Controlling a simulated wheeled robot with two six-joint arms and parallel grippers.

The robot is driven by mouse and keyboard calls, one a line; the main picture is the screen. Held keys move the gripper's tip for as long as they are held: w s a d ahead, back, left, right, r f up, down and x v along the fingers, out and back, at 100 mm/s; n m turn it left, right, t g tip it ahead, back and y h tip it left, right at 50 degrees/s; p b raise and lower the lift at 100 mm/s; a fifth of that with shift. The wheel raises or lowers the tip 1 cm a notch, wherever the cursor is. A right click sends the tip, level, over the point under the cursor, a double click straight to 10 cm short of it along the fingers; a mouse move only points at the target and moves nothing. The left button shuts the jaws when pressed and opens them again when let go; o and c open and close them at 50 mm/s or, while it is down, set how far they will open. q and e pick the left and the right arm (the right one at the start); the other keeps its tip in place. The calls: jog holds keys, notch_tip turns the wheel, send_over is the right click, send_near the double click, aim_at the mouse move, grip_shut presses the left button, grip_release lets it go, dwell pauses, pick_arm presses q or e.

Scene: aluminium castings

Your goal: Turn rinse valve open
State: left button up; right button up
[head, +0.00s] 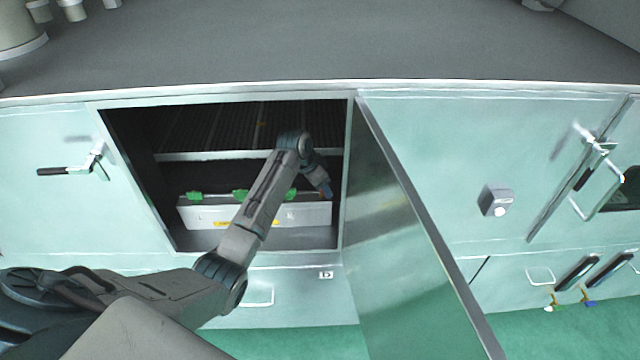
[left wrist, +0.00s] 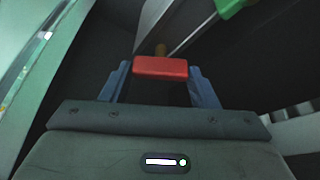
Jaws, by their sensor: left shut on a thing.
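My left arm reaches into an open compartment (head: 290,238) in the pale green cabinet, and my left gripper (head: 328,190) is at the compartment's right side. In the left wrist view, the gripper's blue fingers (left wrist: 160,82) are shut on a red block-shaped handle (left wrist: 160,67). A brownish stub shows just behind the handle, and a thin rod runs up to the right. Whether this handle is the rinse valve's cannot be told for certain. The handle is too small to make out in the head view. My right gripper is not in view.
The compartment door (head: 415,235) stands open, just right of my arm. A pale box (head: 195,217) with several green parts lies inside, below a ribbed rack (head: 250,130). Small valves with blue (head: 589,303) and white (head: 548,308) ends hang low at right.

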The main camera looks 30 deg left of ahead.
pick_arm(q)
jog(key=n+y, duration=0.1)
jog(key=n, duration=0.2)
jog(key=n+y, duration=0.1)
jog(key=n, duration=0.2)
jog(key=shift+d+t+y, duration=0.2)
jog(key=shift+t+y, duration=0.1)
jog(key=n+y, duration=0.1)
jog(key=n, duration=0.2)
jog(key=n+y, duration=0.1)
jog(key=n, duration=0.2)
jog(key=shift+d, duration=0.1)
jog(key=o, duration=1)
